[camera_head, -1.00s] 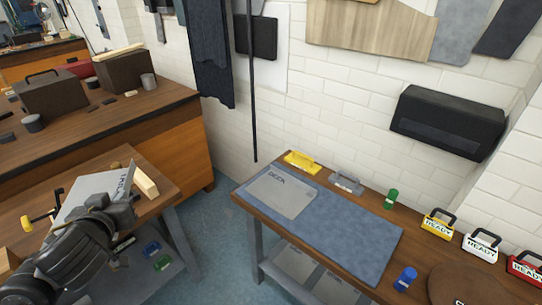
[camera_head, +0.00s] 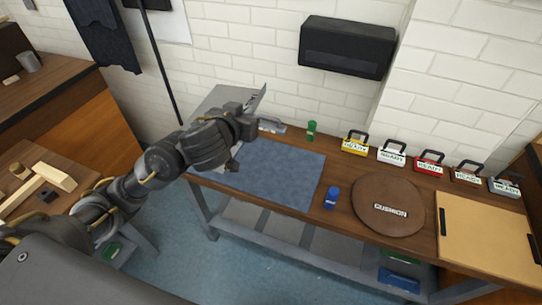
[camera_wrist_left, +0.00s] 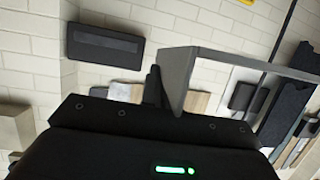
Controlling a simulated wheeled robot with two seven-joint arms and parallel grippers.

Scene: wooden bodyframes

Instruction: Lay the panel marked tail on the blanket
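My left gripper (camera_head: 246,118) is shut on a thin grey panel (camera_head: 220,99) and holds it up, tilted, above the far left part of the bench. Dark marks show near the panel's right edge but are too small to read. In the left wrist view the panel (camera_wrist_left: 178,78) rises edge-on from the fingers. The blue-grey blanket (camera_head: 275,177) lies flat on the bench, below and right of the gripper. My arm and the held panel hide its left end, where the DECK panel lay earlier. My right gripper is not in view.
A blue item (camera_head: 331,197) stands at the blanket's right edge, and a green one (camera_head: 311,130) stands behind it. A black box (camera_head: 347,47) hangs on the wall. The visible blanket is clear.

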